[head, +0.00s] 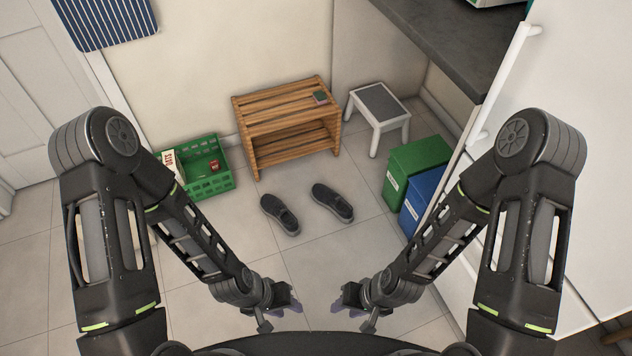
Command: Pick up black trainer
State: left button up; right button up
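Two black trainers lie on the tiled floor in front of the wooden rack, side by side and apart. The left trainer (280,214) and the right trainer (333,202) both stand clear of other things. My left gripper (290,305) is below the trainers in the picture, apart from them. My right gripper (343,305) faces it from the right, also apart from the trainers. Both grippers are small and partly hidden by their own wrists, so I cannot tell how far their fingers are parted. I see nothing held in either.
Green (416,163) and blue (424,196) boxes stand by the white cabinet. Floor around the trainers is clear.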

aim_at(274, 207)
jog(key=i+j+z, duration=1.1)
jog(key=k, duration=0.1)
